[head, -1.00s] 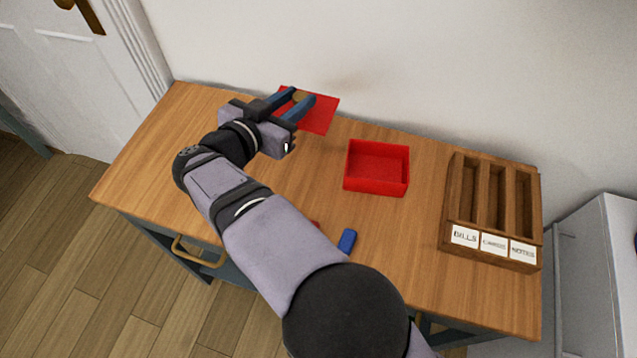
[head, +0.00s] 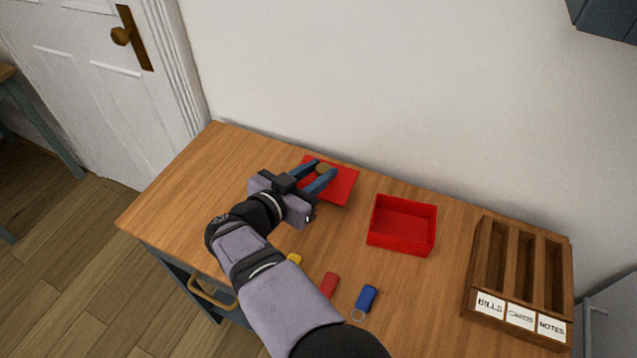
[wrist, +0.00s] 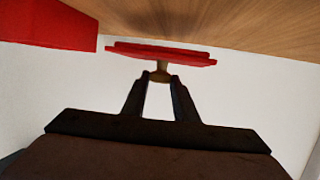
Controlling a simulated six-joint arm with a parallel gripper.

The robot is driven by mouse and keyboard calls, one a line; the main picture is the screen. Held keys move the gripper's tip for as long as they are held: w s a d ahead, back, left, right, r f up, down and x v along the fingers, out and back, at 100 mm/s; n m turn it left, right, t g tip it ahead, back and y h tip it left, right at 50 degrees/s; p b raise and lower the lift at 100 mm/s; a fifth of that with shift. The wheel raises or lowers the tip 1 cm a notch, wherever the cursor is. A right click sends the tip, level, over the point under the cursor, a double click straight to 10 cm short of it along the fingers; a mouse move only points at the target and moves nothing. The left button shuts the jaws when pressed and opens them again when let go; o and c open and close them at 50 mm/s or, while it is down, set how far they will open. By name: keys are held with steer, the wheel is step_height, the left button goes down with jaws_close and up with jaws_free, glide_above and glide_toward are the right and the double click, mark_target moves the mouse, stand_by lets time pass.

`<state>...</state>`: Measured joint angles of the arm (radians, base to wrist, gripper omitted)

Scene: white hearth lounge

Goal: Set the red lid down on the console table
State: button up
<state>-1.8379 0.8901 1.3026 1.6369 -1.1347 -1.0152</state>
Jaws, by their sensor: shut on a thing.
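The red lid (head: 343,186) is a flat red plate with a brown knob (head: 323,168) on top. My gripper (head: 326,175) is shut on the knob, at the back of the console table (head: 190,190). In the wrist view the lid (wrist: 160,53) shows edge-on past the fingertips (wrist: 160,82), roughly level, close to the wooden tabletop (wrist: 225,22). I cannot tell whether it touches the wood. The open red box (head: 402,240) stands to the right of the lid, apart from it, and looks empty.
A wooden sorter (head: 520,265) with labelled slots stands at the right. A blue tag (head: 366,298), a red tag (head: 329,285) and a yellow piece (head: 295,259) lie near my arm. The wall runs along the back edge. The table's left part is bare.

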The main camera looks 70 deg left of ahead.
steer(key=shift+f, duration=1.85)
steer(key=shift+f, duration=0.1)
steer(key=o, duration=1.1)
steer(key=shift+o, duration=0.2)
steer(key=shift+s+d, duration=0.1)
steer(key=shift+s, duration=0.05)
steer(key=shift+v, duration=2.6)
